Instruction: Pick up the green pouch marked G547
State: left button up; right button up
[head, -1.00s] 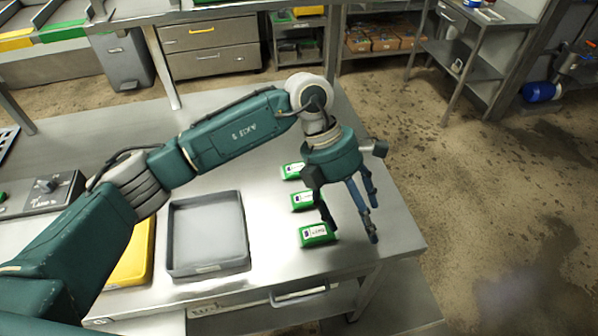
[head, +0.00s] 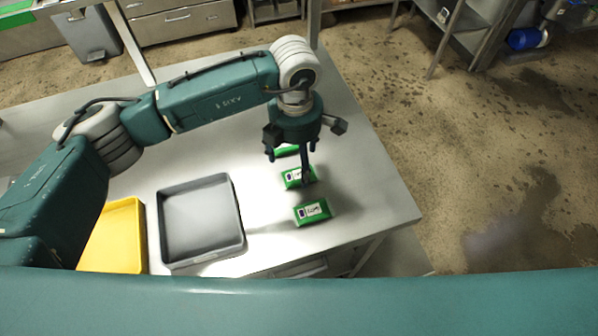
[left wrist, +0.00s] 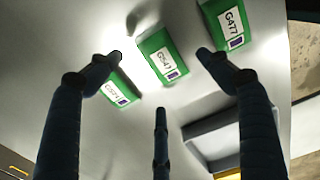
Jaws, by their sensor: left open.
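The green pouch marked G547 (left wrist: 162,57) lies in the middle of the left wrist view, its white label facing up. It appears to be the middle pouch (head: 298,177) of a row of three in the head view. My left gripper (head: 289,168) is over this row with its fingers pointing down. In the left wrist view its open fingers (left wrist: 158,58) appear on either side of G547, with a third finger below it. Nothing is between them in grip; the remaining height is hard to tell. My right gripper is not in view.
A green pouch marked G477 (left wrist: 230,20) lies to one side of G547, seemingly the near one (head: 312,211). Another green pouch (left wrist: 119,88), label unclear, lies on the other side. A grey tray (head: 238,225) and yellow tray (head: 118,240) stand left on the steel table (head: 365,190).

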aim_at(298, 170)
pick_arm(q)
notch_tip(298, 170, down, 4)
jog(key=shift+w+d+r+p, duration=0.15)
jog(key=shift+r+p, duration=0.1)
jog(key=shift+p, duration=0.45)
jog(key=shift+f, duration=0.3)
jog(key=c, duration=0.8)
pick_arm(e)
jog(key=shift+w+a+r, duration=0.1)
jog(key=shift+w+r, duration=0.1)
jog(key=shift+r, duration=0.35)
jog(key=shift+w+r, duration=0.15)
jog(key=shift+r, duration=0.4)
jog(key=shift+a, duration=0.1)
